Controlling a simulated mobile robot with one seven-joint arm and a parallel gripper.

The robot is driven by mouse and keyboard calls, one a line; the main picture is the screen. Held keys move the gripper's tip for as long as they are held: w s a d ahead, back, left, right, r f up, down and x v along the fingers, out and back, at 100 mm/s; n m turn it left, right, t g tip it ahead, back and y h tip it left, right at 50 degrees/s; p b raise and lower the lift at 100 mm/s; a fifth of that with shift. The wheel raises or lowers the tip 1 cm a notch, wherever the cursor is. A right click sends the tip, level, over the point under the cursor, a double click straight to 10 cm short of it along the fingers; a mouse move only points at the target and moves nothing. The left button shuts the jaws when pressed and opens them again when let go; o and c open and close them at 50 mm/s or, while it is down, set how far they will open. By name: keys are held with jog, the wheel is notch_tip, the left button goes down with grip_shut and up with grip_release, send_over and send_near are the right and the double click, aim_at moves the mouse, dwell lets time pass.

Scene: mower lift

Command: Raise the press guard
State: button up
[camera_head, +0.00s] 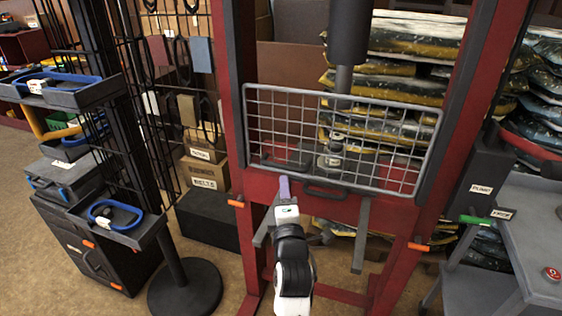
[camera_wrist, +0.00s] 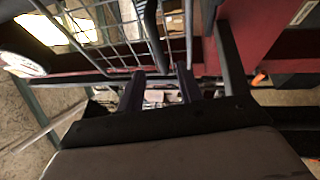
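The press guard (camera_head: 262,178) is a grey-framed wire mesh panel across the front of the red press. It hangs low, with its bottom edge near the red cross-beam. A dark handle (camera_head: 325,194) sits at its lower edge. My gripper (camera_head: 286,195) is just left of the handle, close to the guard's bottom edge. In the wrist view, my gripper (camera_wrist: 163,76) has its two dark fingers apart. The handle (camera_wrist: 152,32) runs down the picture towards the gap between them. I cannot tell whether a finger touches it. The mesh (camera_wrist: 110,22) fills the upper left there.
Red press uprights (camera_head: 466,85) flank the guard. A black ram (camera_head: 349,32) hangs behind it. A dark rack with trays (camera_head: 75,95) stands left, on a round base (camera_head: 185,292). A grey cart (camera_head: 535,240) stands right. Orange tabs (camera_head: 418,246) stick out low on the press.

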aim_at(282, 166)
jog(key=p+x, duration=0.2)
jog(key=x, duration=0.6)
jog(key=shift+w+r+p, duration=0.1)
jog(key=shift+w+p, duration=0.25)
jog(key=shift+w, duration=0.05)
grip_shut()
